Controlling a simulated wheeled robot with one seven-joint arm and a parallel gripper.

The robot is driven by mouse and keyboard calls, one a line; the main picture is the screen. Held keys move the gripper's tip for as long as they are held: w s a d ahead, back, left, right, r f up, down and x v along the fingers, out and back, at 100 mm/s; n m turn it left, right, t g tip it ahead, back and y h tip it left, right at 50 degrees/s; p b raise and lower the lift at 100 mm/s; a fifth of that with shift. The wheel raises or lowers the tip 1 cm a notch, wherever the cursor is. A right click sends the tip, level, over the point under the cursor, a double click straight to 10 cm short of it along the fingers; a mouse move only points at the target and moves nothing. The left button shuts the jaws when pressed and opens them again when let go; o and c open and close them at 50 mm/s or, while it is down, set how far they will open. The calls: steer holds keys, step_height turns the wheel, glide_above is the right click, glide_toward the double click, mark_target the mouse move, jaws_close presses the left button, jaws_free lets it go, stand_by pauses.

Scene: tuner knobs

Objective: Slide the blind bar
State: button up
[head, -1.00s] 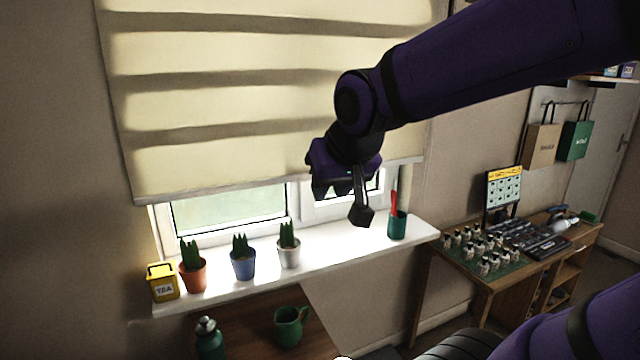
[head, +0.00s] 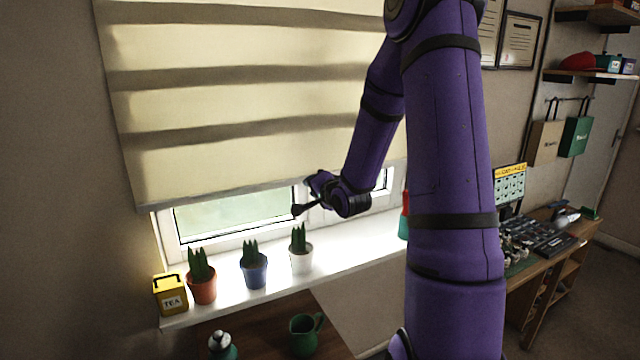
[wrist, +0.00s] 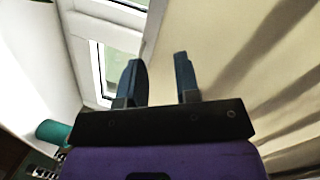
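The cream blind (head: 250,90) covers the upper part of the window, with darker folds across it. Its bottom bar (head: 225,196) runs along the lower edge, above the sill. My gripper (head: 298,210) is just below the bar's right half, in front of the glass. In the wrist view my gripper (wrist: 160,75) has two fingers apart with a gap between them and nothing held. The blind (wrist: 240,50) fills the right side there, and its edge (wrist: 154,35) lies beyond the gap between the fingers. My arm hides the right end of the bar in the head view.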

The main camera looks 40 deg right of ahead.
steer(key=s+d+f+m+t+h, duration=0.2)
steer(key=d+f+m+t, duration=0.1)
steer(key=d+f+m, duration=0.3)
steer(key=x, duration=0.7)
steer(key=r+x, duration=0.1)
steer(key=x, duration=0.3)
steer(key=shift+s+d, duration=0.2)
steer(key=shift+d, duration=0.15)
jaws_close()
